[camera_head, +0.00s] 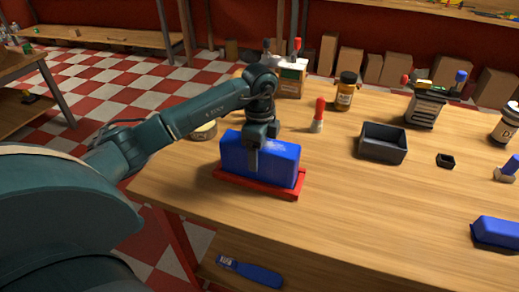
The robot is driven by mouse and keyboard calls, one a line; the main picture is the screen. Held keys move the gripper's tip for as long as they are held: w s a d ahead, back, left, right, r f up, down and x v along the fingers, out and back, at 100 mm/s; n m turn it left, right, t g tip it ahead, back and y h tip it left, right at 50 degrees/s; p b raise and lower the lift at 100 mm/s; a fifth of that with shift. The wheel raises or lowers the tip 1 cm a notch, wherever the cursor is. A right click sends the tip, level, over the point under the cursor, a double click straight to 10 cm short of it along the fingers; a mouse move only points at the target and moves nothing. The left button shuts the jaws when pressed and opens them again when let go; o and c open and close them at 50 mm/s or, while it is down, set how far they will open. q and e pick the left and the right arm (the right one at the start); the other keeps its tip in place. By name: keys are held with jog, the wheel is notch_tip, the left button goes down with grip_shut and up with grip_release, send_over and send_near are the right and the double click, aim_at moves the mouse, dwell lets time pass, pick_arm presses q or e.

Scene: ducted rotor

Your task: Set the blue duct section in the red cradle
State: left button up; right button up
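The blue duct section (282,168) is a blue block near the table's front left. It stands upright in the red cradle (258,187), a low red tray whose rim shows along its front and right side. My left gripper (257,152) is over the middle of the block, pointing down. One finger lies across the block's near face; the other is hidden behind it. I cannot tell whether the fingers press on it or stand slightly apart. My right gripper is not in view.
A dark open box (383,143), a red-tipped tool (318,116), an amber jar (345,91) and a round tin (204,130) stand around the block. Another blue block (496,232) lies at the right edge. The table's front middle is clear.

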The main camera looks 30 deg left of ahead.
pick_arm(q)
jog(key=shift+o, duration=0.8)
jog(key=shift+r, duration=0.1)
notch_tip(320, 180, up, 12)
jog(key=shift+r+p, duration=0.15)
jog(key=shift+p, duration=0.3)
